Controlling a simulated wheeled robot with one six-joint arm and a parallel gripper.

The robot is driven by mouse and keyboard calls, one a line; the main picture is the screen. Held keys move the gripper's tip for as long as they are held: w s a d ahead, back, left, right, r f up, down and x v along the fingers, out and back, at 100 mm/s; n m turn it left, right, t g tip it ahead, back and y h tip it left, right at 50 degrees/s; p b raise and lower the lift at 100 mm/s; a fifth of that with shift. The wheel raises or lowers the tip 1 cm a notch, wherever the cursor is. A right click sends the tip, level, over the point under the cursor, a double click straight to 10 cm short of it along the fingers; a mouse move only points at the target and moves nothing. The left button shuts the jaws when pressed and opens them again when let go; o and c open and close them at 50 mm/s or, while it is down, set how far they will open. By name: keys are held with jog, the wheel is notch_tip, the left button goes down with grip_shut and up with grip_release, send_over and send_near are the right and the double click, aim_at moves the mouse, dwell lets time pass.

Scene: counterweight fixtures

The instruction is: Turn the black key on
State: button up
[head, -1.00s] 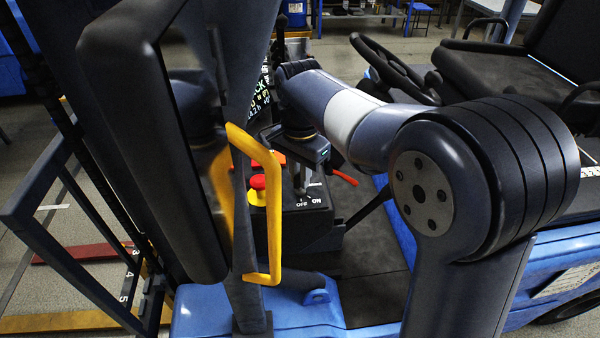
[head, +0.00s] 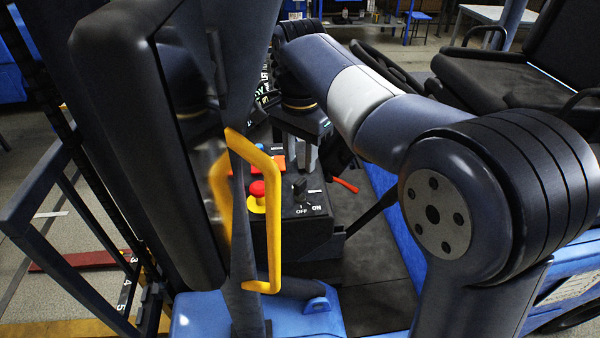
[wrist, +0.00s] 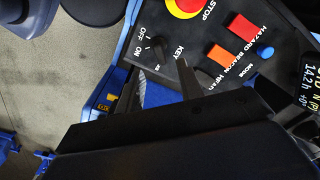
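The black key (head: 299,188) stands on the dark control panel (head: 318,224), by the OFF and ON labels. It also shows in the wrist view (wrist: 159,49), beside the word KEY. I cannot tell for sure which label it points to. My gripper (head: 304,156) is above and behind the key in the head view. In the wrist view its two fingers (wrist: 158,85) are spread with a gap between them. Nothing is between them, and they are apart from the key.
A red stop button on a yellow base (head: 257,196) sits left of the key. Red (wrist: 242,27) and orange (wrist: 221,55) switches and a blue button (wrist: 264,51) are on the panel. A yellow handle (head: 274,220) stands in front. A red lever (head: 346,185) is to the right.

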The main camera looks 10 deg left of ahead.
aim_at(300, 180)
jog(key=shift+r, duration=1.8)
jog(key=shift+f, duration=0.15)
notch_tip(300, 180, down, 11)
jog(key=shift+r+p, duration=0.2)
jog(key=shift+p, duration=0.15)
jog(key=shift+r, duration=0.15)
